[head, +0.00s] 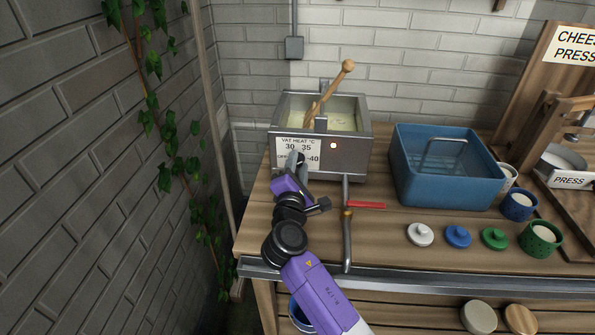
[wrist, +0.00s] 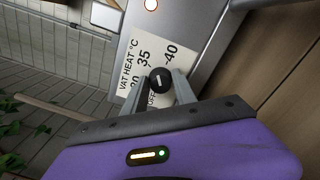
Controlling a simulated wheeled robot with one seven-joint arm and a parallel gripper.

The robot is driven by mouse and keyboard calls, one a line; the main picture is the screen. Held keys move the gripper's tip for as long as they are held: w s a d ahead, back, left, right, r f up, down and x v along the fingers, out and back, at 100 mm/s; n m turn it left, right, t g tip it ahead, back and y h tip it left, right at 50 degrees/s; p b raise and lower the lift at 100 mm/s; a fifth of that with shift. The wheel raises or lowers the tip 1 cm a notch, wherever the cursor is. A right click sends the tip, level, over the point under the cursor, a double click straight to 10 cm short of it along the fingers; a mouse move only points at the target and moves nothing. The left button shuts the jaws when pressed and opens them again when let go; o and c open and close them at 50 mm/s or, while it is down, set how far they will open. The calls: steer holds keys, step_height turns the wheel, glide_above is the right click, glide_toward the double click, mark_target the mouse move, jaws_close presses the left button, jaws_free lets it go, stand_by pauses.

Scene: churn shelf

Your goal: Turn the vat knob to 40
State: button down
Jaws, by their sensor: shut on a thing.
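The steel vat (head: 350,165) stands at the back left of the bench, with a white "VAT HEAT °C" label (head: 287,146) on its front. My gripper (head: 295,162) reaches the label's dial and hides most of it in the head view. In the wrist view, the black vat knob (wrist: 160,80) sits between the two fingers of my gripper (wrist: 158,88), which is shut on it. The knob bears a short white mark. The numbers 35 and 40 show beside it; 30 is partly covered. I cannot tell exactly which number the mark points to.
An orange lamp (head: 334,145) glows on the vat front. A wooden paddle (head: 332,90) stands in the vat. A pipe with a red handle (head: 366,205) is right of my arm. A blue tub (head: 447,180) and several small lids are farther right. A brick wall is at left.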

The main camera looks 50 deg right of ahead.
steer(key=m+b, duration=0.2)
steer(key=m, duration=0.1)
steer(key=shift+f+m+b, duration=0.3)
steer(key=shift+b, duration=0.05)
steer(key=shift+m+b, duration=1.1)
steer(key=shift+m, duration=0.4)
steer(key=shift+r, duration=0.1)
steer(key=c, duration=1)
jaws_free()
steer(key=v, duration=0.7)
steer(key=shift+s+a, duration=0.3)
